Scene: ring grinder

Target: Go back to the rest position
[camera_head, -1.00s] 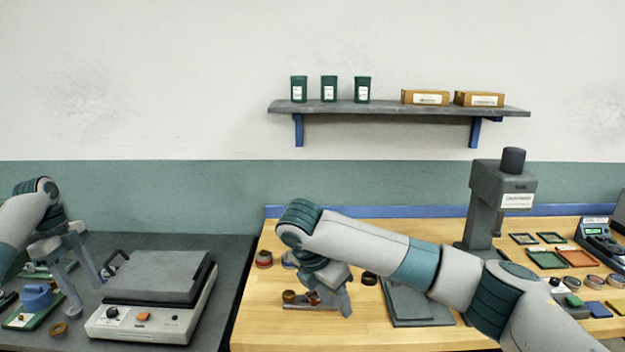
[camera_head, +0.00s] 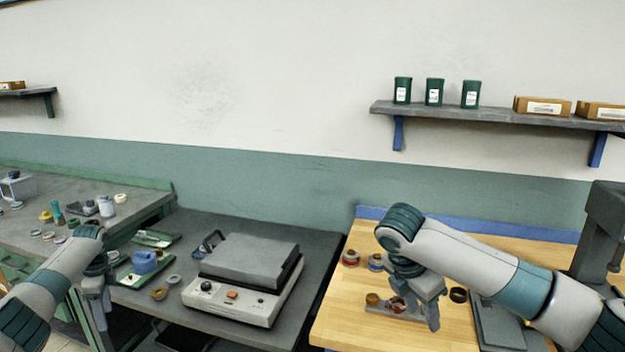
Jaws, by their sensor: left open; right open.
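My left gripper (camera_head: 97,310) is at the lower left, pointing down in front of the dark grey table's left edge. It is open and holds nothing that I can see. My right gripper (camera_head: 417,308) points down over the wooden table, open, close to a small grey holder (camera_head: 399,312) with small ring-like parts on it. The gripper's fingers hide part of that holder. Whether they touch it I cannot tell.
A machine with a grey lid (camera_head: 244,281) stands on the dark table (camera_head: 190,224). A blue part (camera_head: 145,262) and rings lie left of it. A grey press (camera_head: 603,235) and a flat grey plate (camera_head: 497,322) are at the right. A green-edged bench (camera_head: 150,190) stands far left.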

